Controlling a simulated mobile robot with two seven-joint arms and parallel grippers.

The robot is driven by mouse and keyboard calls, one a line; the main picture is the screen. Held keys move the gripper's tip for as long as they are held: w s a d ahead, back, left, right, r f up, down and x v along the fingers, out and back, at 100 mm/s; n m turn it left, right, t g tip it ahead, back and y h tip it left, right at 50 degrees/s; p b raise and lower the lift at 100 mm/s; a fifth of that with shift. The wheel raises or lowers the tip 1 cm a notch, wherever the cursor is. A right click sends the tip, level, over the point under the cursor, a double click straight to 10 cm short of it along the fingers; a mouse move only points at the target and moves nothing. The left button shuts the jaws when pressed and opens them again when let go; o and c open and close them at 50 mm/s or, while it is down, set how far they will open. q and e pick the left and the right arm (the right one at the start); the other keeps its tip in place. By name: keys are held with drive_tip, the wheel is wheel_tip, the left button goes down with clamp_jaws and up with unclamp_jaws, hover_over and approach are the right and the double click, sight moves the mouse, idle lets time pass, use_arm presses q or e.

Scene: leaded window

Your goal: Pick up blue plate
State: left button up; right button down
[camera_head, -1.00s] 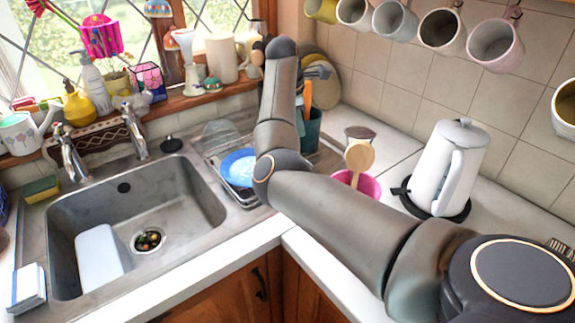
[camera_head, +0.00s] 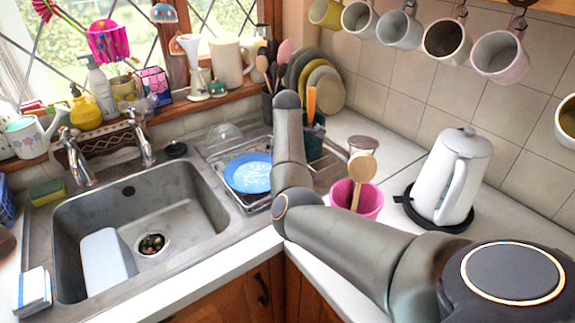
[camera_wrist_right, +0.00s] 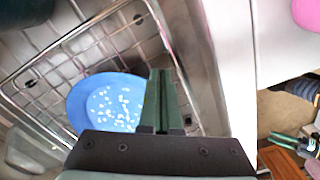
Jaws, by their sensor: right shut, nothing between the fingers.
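The blue plate (camera_head: 246,174), with a pale speckled middle, lies in the wire dish rack on the draining board right of the sink. It also shows in the right wrist view (camera_wrist_right: 85,100), its lower part hidden by my gripper body. My right gripper (camera_wrist_right: 163,75) is shut and empty. In that view its green fingers overlap the plate's right edge; I cannot tell whether they touch it. In the head view my right forearm stands just right of the plate and hides the gripper.
The wire rack (camera_wrist_right: 120,40) surrounds the plate. A pink pot (camera_head: 367,203) with a wooden spoon and a white kettle (camera_head: 452,180) stand on the right counter. Mugs hang above. The sink (camera_head: 185,215) holds a white item. The tap (camera_head: 140,140) stands behind it.

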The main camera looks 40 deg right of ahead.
drive_tip(key=shift+f, duration=0.15)
drive_tip(key=shift+w+a, duration=0.1)
drive_tip(key=shift+w+a+f+b, duration=0.15)
drive_tip(key=shift+w+a+b, duration=0.35)
drive_tip(key=shift+a+b, duration=0.3)
drive_tip(key=shift+w+a, duration=0.15)
drive_tip(key=shift+r, duration=0.2)
